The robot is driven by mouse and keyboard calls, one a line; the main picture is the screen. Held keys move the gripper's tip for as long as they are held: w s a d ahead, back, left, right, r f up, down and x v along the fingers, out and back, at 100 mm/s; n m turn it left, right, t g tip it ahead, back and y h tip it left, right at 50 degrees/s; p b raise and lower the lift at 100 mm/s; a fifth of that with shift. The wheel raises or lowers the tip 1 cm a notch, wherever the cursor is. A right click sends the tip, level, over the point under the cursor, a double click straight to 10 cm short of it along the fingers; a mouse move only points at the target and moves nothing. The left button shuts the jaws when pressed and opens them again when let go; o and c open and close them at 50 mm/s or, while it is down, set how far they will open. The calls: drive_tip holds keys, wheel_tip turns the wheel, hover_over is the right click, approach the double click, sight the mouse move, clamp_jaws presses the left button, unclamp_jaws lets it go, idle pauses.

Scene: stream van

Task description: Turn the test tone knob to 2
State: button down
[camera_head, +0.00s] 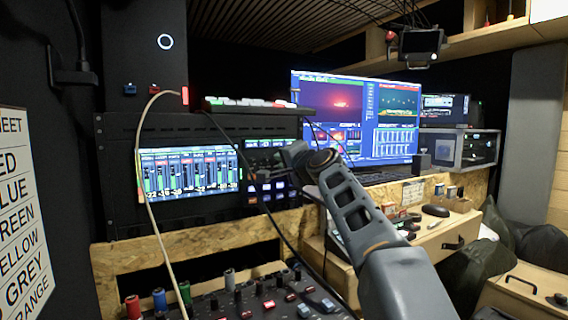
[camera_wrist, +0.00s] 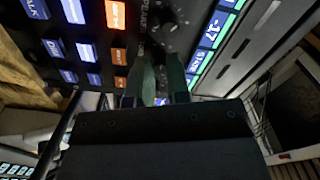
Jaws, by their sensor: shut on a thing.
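The test tone knob (camera_wrist: 172,27) is a small dark knob with pale scale marks around it, at the top centre of the wrist view. My gripper (camera_wrist: 161,60) reaches up to it with two dark green fingers, their tips at the knob and shut on it. The fingertips partly cover the knob, and I cannot read its pointer or which number it is at. In the head view my gripper (camera_head: 294,154) is at the rack panel right of the meter screen, and the knob is hidden behind my arm.
Lit blue and orange buttons (camera_wrist: 115,18) sit just left of the knob. A meter screen (camera_head: 190,172) is left of my gripper in the head view. A pale cable (camera_head: 142,140) and a dark cable hang in front of the rack. A mixing desk (camera_head: 245,300) with several knobs lies below.

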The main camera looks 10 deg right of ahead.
idle(0.4)
drive_tip(key=c, duration=1.4)
unclamp_jaws()
drive_tip(key=b+v, duration=0.1)
drive_tip(key=v, duration=1.2)
drive_tip(key=shift+s+d, duration=0.15)
drive_tip(key=shift+s, duration=0.2)
